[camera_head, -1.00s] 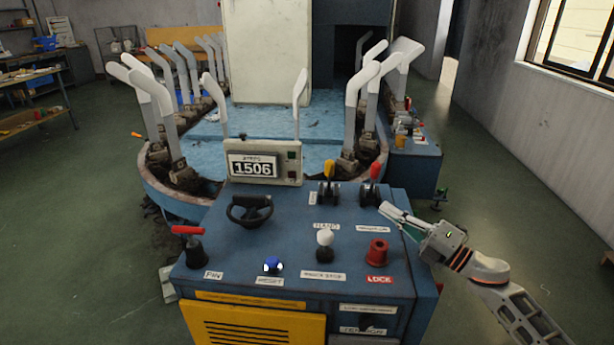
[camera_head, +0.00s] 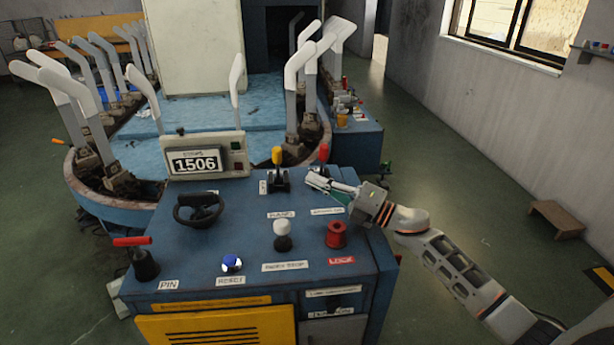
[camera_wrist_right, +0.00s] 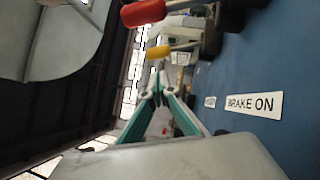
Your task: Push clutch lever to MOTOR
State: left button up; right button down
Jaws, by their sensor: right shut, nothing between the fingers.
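The lever with the yellow handle (camera_head: 277,155) stands at the back of the blue console, by a label that seems to read HAND; I take it as the clutch lever. Its yellow handle also shows in the right wrist view (camera_wrist_right: 160,51). My right gripper (camera_head: 309,180) is shut and empty, just right of this lever with a small gap. It reaches in from the right, in front of the red-handled lever (camera_head: 323,153), and partly hides that lever's base. In the wrist view the fingertips (camera_wrist_right: 157,88) meet below the yellow handle. My left gripper is out of view.
The console (camera_head: 190,255) also carries a black handwheel (camera_head: 199,208), a white knob (camera_head: 282,229), a red LOCK knob (camera_head: 336,233), a blue button (camera_head: 232,263) and a red-topped PIN lever (camera_head: 138,256). A BRAKE ON label (camera_wrist_right: 253,105) is beside the gripper. A counter (camera_head: 196,162) reads 1506.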

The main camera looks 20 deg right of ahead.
aim_at(278, 165)
jog(key=x, duration=0.8)
jog(key=shift+w+a, duration=0.2)
jog(key=shift+w, duration=0.05)
